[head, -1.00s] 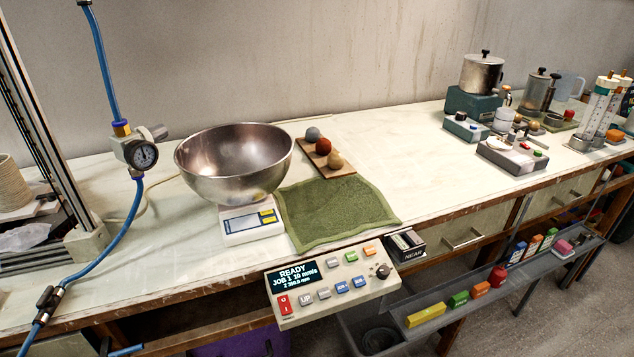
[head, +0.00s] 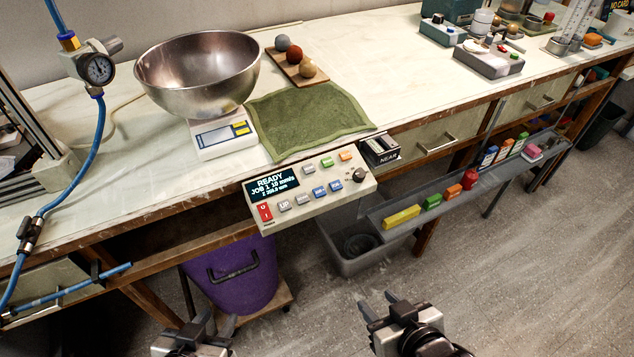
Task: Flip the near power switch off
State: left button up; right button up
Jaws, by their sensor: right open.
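The near power switch (head: 380,150) is a small dark box labelled NEAR. It is mounted at the bench's front edge, just right of the control panel. Its rocker is too small to read for position. My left gripper (head: 213,322) is low at the bottom of the head view, below the purple bin, with a gap between its fingers, and looks empty. My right gripper (head: 379,303) is open and empty over the floor, well below the switch. Neither gripper touches the switch.
The control panel (head: 311,188), its display reading READY, juts from the bench edge. A rail (head: 463,196) with coloured blocks runs to the right. The purple bin (head: 232,277) and a grey bin (head: 345,250) stand underneath. A steel bowl (head: 197,75) sits on a scale.

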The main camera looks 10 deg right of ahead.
aim_at(264, 209)
jog(key=z, duration=1.2)
jog(key=k, duration=1.1)
jog(key=u, duration=1.2)
jog(key=i, duration=0.5)
